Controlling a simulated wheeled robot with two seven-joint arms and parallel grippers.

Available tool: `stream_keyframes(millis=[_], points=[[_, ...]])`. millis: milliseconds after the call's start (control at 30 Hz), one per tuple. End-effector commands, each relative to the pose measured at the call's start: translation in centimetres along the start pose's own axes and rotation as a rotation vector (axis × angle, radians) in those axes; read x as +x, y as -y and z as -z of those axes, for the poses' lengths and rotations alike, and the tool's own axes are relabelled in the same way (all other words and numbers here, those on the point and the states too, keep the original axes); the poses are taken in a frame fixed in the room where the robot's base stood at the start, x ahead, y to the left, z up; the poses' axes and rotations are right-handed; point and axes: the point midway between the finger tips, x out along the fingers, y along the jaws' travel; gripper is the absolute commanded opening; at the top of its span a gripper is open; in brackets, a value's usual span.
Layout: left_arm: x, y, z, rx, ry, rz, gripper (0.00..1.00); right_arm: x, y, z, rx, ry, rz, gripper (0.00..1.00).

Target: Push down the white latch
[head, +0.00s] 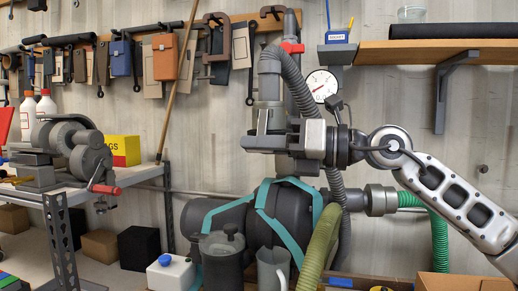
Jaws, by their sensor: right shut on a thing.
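My right gripper (262,135) reaches in from the right, in front of the upright grey pipe (270,85). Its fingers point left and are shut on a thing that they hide. I cannot make out a white latch; it may be behind the gripper. The pipe runs down to a dark grey tank (287,215) with teal straps. My left gripper is not in view.
A round gauge (321,85) and a ribbed grey hose (299,85) are close by my right gripper. A wooden shelf (400,50) juts out at upper right. A metal workbench (130,176) with a grinder (75,145) stands at left. Jugs crowd the area below.

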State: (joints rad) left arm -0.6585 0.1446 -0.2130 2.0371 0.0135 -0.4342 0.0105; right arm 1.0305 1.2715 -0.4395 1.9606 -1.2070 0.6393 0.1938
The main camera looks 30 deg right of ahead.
Motion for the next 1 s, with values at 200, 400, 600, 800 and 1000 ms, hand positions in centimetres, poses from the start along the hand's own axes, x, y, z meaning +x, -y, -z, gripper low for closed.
stream_keyframes(millis=[200, 400, 600, 800, 1000], points=[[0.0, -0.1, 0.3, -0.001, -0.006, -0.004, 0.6, 0.0, 0.3, 0.0, -0.048, 0.001, 0.001, 0.0], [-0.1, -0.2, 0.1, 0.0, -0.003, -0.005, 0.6, 0.0, 0.3, 0.0, -0.047, 0.001, 0.001, 0.23], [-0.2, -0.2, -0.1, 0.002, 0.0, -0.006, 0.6, 0.0, 0.3, 0.0, -0.046, 0.001, 0.001, 0.31], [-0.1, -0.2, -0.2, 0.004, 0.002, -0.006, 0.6, 0.0, 0.3, 0.0, -0.045, 0.001, 0.001, 0.31], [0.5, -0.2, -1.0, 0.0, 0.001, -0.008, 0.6, -1.4, 0.6, 0.3, -0.044, 0.001, 0.006, 0.31]])
